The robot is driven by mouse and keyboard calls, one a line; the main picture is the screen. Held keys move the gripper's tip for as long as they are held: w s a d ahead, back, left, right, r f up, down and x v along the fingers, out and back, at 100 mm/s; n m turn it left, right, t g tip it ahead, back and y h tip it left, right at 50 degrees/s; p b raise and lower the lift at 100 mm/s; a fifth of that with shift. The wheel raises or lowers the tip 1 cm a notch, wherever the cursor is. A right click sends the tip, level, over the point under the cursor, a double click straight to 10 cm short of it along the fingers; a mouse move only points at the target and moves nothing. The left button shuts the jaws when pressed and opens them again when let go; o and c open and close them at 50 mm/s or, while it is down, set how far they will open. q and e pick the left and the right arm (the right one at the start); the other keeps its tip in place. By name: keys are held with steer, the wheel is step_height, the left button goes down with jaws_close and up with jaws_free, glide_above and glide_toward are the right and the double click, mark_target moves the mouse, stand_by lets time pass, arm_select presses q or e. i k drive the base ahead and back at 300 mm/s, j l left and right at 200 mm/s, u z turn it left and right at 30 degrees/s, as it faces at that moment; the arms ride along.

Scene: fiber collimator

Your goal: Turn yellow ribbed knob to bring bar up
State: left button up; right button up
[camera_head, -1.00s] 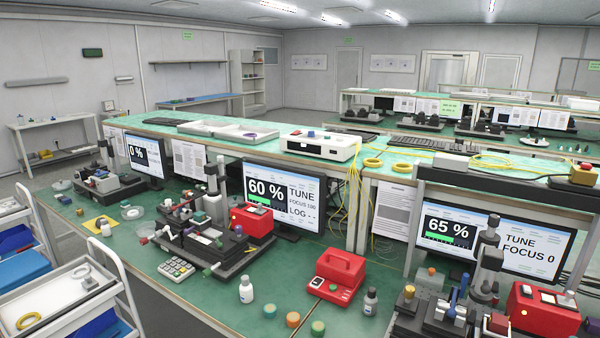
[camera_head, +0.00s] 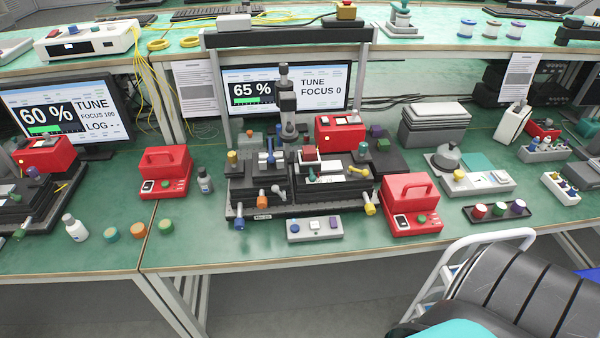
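A monitor (camera_head: 325,85) behind the middle setup reads 65 %, TUNE and FOCUS 0, with a green bar (camera_head: 254,101) under the number. Below it stands a black stage assembly (camera_head: 290,207) with several coloured knobs. A third yellow knob (camera_head: 459,175) is on a grey device to the right. Ribbing is too small to make out on any of them. Neither gripper is in view.
Red boxes (camera_head: 165,172) (camera_head: 411,204) flank the stage. A grey button box (camera_head: 314,228) lies in front of it. At left, another monitor (camera_head: 60,108) reads 60 %. A white cart rail (camera_head: 480,240) and a dark ribbed seat-like object (camera_head: 530,300) occupy the lower right.

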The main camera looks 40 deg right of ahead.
mark_target(370, 208)
steer(key=z, duration=1.75)
